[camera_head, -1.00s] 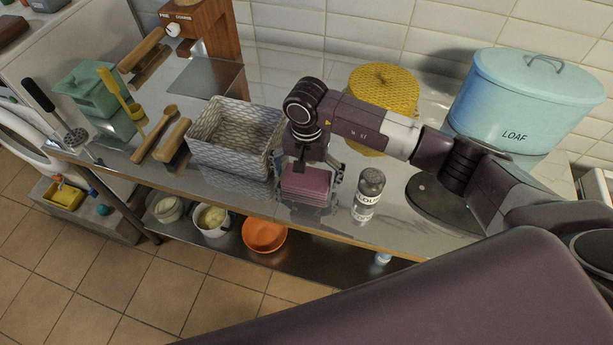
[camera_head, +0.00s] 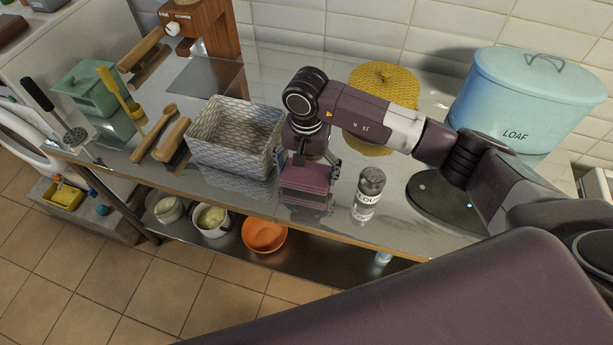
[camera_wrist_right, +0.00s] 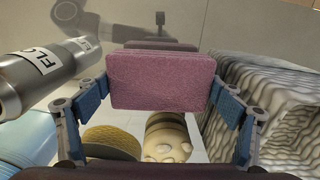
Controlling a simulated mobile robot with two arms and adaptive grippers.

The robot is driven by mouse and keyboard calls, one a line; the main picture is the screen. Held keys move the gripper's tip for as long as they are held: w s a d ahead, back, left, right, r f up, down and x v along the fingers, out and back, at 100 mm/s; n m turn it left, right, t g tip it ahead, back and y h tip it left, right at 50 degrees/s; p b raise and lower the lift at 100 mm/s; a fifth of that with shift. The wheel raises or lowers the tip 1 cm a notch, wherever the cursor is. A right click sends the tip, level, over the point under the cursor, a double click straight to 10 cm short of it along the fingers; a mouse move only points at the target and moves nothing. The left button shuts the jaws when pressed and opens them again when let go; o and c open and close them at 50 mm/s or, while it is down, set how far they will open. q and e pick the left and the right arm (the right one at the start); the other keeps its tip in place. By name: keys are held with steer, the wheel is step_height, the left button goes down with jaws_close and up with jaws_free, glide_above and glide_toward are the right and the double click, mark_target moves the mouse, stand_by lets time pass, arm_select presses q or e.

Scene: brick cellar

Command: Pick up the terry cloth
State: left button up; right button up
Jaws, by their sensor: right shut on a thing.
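The terry cloth (camera_head: 305,179) is a folded pink-purple block near the front edge of the steel table (camera_head: 225,182). In the wrist view, the cloth (camera_wrist_right: 158,80) sits squarely between the two blue-padded fingers of my right gripper (camera_wrist_right: 158,92), which press on its left and right ends. In the head view, my right gripper (camera_head: 309,170) points down, shut on the cloth. The cloth appears held a little above the table, with its reflection below it. My left gripper is not in view.
A grey woven basket (camera_head: 202,159) stands close left of the cloth, and a labelled shaker jar (camera_head: 370,185) close right. Behind are a yellow woven container (camera_head: 376,76) and a blue LOAF bin (camera_head: 520,105). An orange bowl (camera_head: 264,234) is on the lower shelf.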

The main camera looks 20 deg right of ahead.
mark_target(306, 172)
step_height(306, 172, up, 18)
steer(key=b, duration=0.4)
steer(key=shift+r, duration=0.15)
